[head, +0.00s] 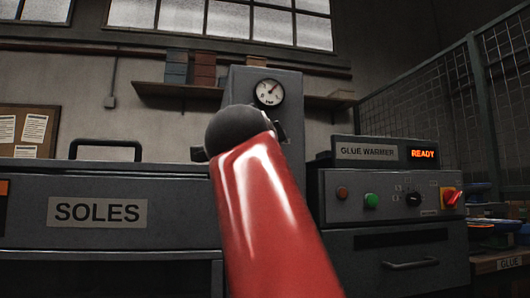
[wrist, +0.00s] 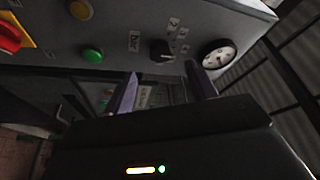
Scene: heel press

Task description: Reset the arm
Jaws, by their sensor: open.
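My arm, red with a dark round joint, rises up the middle of the head view and hides what lies behind it. My gripper (wrist: 162,70) shows in the wrist view, its two purple fingers apart with nothing held between them. A grey control panel (wrist: 120,28) lies beyond the fingertips. It bears a black knob (wrist: 161,51), a green button (wrist: 92,56), a red-and-yellow switch (wrist: 10,36) and a round gauge (wrist: 218,55). I cannot tell how near the fingertips are to it. The gripper cannot be made out in the head view.
The glue warmer (head: 370,153) at right shows READY above a panel with a green button (head: 371,201) and a red-and-yellow switch (head: 450,197). A gauge (head: 269,92) tops a grey column. A SOLES unit (head: 170,215) stands left, a mesh fence (head: 430,90) right.

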